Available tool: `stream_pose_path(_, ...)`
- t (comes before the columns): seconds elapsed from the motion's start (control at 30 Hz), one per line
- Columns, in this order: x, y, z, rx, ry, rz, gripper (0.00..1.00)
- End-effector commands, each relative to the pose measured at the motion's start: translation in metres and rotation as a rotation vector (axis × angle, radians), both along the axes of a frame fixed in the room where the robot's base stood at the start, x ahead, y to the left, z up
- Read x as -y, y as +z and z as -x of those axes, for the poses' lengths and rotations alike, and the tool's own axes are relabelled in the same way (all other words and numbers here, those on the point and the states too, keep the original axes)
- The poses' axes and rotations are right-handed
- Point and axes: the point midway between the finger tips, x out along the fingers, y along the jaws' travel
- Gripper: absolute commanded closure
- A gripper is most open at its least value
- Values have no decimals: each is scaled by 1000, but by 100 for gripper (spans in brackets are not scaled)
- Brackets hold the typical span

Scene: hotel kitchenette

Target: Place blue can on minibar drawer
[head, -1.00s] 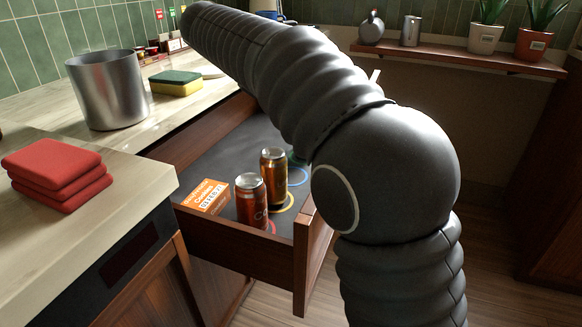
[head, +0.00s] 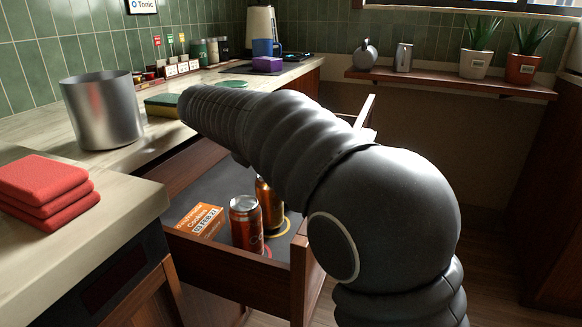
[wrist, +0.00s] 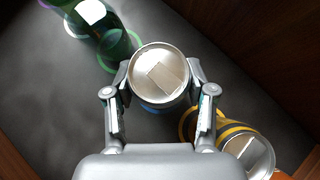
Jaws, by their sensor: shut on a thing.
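My gripper (wrist: 160,76) is shut on a can with a silver lid (wrist: 152,56), seen from above in the wrist view. A little blue shows at its lower edge. The can is over the dark lining of the open minibar drawer (head: 225,265). I cannot tell whether its base touches the lining. In the head view my arm hides the gripper and this can. A gold can (head: 271,203) stands in the drawer beside a red can (head: 246,224). In the wrist view the gold can (wrist: 248,155) is at lower right, near a yellow ring.
An orange cookie box (head: 199,221) lies in the drawer, left of the red can. A green object (wrist: 115,43) stands at upper left in the wrist view, by a green ring. A metal bucket (head: 102,110) and red folded cloths (head: 45,190) sit on the counter.

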Motion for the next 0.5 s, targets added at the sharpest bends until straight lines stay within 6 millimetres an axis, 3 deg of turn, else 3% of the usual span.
stream_pose_path(0.2, 0, -4, 0, 0, 1, 1, 99)
stream_pose_path(0.23, 0, -4, 0, -1, 1, 0, 38)
stream_pose_path(0.3, 0, -4, 0, -1, 1, 0, 21)
stream_pose_path(0.5, 0, -4, 0, -1, -1, 0, 21)
